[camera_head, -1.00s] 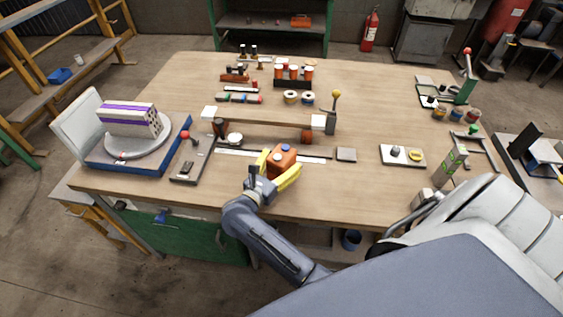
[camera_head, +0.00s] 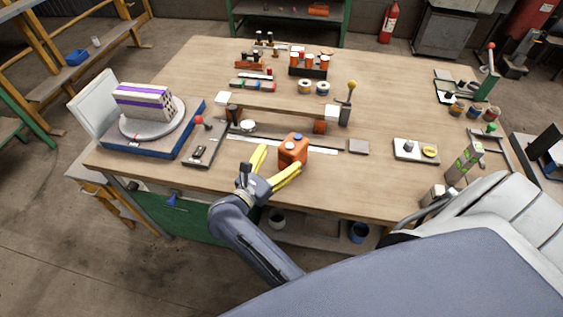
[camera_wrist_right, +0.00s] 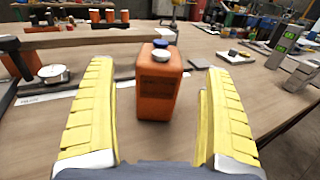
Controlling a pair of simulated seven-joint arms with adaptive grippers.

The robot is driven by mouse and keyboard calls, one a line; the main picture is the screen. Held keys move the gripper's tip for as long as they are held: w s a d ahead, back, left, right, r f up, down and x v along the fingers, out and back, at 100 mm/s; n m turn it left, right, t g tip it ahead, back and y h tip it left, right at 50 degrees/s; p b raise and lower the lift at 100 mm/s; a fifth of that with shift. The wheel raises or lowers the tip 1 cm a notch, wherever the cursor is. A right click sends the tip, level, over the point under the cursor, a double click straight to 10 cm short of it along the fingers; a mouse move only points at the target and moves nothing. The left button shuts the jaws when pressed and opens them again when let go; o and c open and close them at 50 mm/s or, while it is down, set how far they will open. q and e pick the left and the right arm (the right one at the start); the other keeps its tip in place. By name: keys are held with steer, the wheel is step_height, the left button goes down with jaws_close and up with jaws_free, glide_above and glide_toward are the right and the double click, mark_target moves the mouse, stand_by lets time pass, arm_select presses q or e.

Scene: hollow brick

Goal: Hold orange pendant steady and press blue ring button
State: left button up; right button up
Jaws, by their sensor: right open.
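The orange pendant (camera_head: 293,151) stands upright on the wooden workbench, near its front edge. In the right wrist view the pendant (camera_wrist_right: 159,92) shows a dark label on its face. On its top are a blue-ringed button (camera_wrist_right: 161,43) and a pale round button (camera_wrist_right: 161,56) nearer to me. My right gripper (camera_head: 279,162) has yellow fingers, is open and empty, and points at the pendant from the front left. In the wrist view the pendant shows between the open fingers with gaps on both sides. My left gripper is in neither view.
A raised beam (camera_head: 275,109) stands behind the pendant. A red-knobbed lever plate (camera_head: 204,145) lies to the left, with a turntable holding a striped block (camera_head: 143,102) beyond. A small grey plate (camera_head: 358,147) and a two-button plate (camera_head: 415,151) lie to the right.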

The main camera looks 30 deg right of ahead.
mark_target(294, 143)
steer(key=shift+x, duration=3.8)
steer(key=shift+c, duration=0.2)
steer(key=c, duration=1.5)
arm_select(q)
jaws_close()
arm_select(e)
steer(key=shift+c, duration=0.3)
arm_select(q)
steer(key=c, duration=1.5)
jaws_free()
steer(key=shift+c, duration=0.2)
